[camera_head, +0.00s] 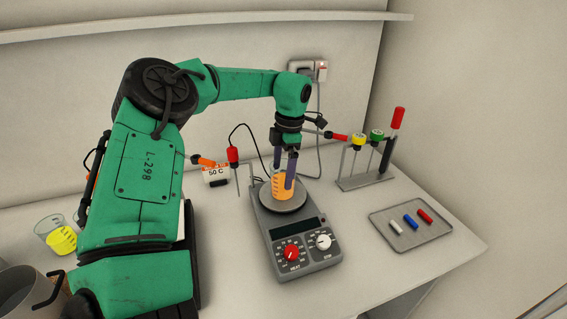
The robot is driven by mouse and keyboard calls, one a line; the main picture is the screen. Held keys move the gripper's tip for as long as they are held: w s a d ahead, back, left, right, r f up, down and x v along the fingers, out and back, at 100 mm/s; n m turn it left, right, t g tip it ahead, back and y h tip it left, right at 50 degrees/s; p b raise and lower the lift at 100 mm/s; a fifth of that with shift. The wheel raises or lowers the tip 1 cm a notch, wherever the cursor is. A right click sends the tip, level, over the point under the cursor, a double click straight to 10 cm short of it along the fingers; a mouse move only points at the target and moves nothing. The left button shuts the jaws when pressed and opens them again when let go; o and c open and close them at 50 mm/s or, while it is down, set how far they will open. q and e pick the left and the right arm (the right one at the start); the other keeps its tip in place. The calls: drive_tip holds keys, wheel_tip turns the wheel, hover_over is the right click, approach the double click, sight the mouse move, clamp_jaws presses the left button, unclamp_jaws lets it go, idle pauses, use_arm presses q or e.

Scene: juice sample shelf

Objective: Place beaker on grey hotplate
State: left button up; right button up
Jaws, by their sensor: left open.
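The beaker (279,188) is clear with orange contents and markings. It stands upright on the round plate of the grey hotplate (300,237), near the middle of the bench. My left gripper (284,174) reaches down from above, with its two dark fingers at the beaker, one in front and one behind. Its jaws are open, and I cannot tell whether a finger touches the glass. The right gripper is not in view.
A second beaker with yellow contents (60,238) and a grey pot (25,292) stand at the left. A tray (446,233) with small coloured bars lies at the right. A rack (365,180) stands behind it. A red-topped probe (233,156) and cable are beside the hotplate.

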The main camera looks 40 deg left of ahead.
use_arm(q)
drive_tip(key=shift+w+r+b, duration=0.1)
drive_tip(key=shift+r+b, duration=0.2)
wheel_tip(320, 180, up, 11)
drive_tip(key=w+b, duration=0.1)
drive_tip(key=shift+d+r, duration=0.2)
drive_tip(key=shift+d, duration=0.1)
